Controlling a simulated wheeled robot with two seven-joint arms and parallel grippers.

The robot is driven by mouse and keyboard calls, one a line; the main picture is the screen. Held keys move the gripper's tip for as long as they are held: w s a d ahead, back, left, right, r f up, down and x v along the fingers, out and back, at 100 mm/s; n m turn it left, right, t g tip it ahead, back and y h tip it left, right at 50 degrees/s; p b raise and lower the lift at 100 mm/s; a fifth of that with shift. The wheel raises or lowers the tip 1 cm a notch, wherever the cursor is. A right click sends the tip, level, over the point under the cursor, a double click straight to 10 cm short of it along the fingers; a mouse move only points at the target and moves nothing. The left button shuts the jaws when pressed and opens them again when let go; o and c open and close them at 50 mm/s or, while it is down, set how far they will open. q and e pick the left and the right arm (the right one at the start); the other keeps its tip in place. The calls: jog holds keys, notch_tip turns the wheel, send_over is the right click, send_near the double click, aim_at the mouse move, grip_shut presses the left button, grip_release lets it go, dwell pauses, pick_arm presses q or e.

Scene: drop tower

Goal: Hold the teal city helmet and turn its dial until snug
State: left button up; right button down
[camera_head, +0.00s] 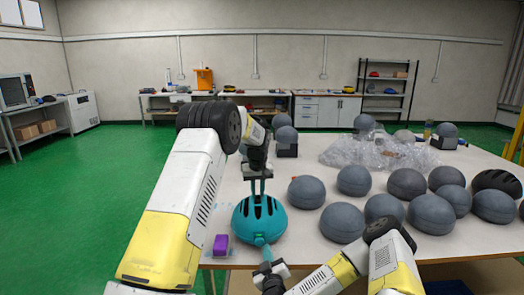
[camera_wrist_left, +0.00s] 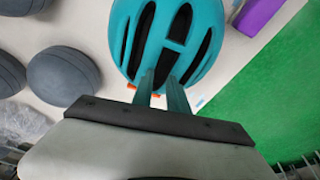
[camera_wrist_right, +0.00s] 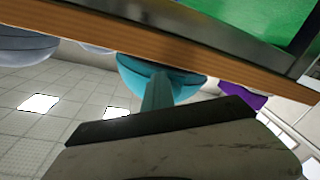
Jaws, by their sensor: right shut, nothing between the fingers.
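The teal city helmet (camera_head: 259,220), a dome with dark vents, sits at the table's near edge. It also shows in the left wrist view (camera_wrist_left: 200,25) and, partly behind the edge, in the right wrist view (camera_wrist_right: 185,85). My left gripper (camera_head: 257,194) points down from above, its slightly parted fingers closed on a rib between the vents. Small orange bits (camera_wrist_left: 131,86) show by the helmet's rim beside these fingers; I cannot tell whether they are the dial. My right gripper (camera_head: 261,241) is shut and empty, its tips close to the helmet's near side; contact is unclear.
A purple block (camera_head: 221,246) lies left of the helmet. Several grey round helmets (camera_head: 343,222) crowd the table to the right, with clear plastic wrap (camera_head: 375,152) behind. The wooden table edge (camera_wrist_right: 200,50) runs close to my right gripper.

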jog(key=shift+s+a+f, duration=0.1)
jog(key=shift+a+f, duration=0.05)
jog(key=shift+a, duration=0.4)
jog(key=shift+f, duration=0.1)
jog(key=shift+s+d+f, duration=0.1)
jog(key=shift+f, duration=0.2)
jog(key=s, duration=0.5)
jog(key=shift+s+d, duration=0.35)
jog(key=shift+d, duration=0.05)
jog(key=shift+w+d+r+n+t+y, duration=0.15)
jog(key=shift+w+r+n+y, duration=0.25)
jog(key=shift+w+n, duration=0.7)
jog(key=shift+w+d+r+n+t+y, duration=0.1)
jog(key=shift+w+r+n+y, duration=0.3)
jog(key=shift+w+n, duration=0.7)
jog(key=shift+w+d+r+n+t+y, duration=0.15)
jog(key=shift+w+r+n+y, duration=0.2)
jog(key=shift+w+n, duration=0.75)
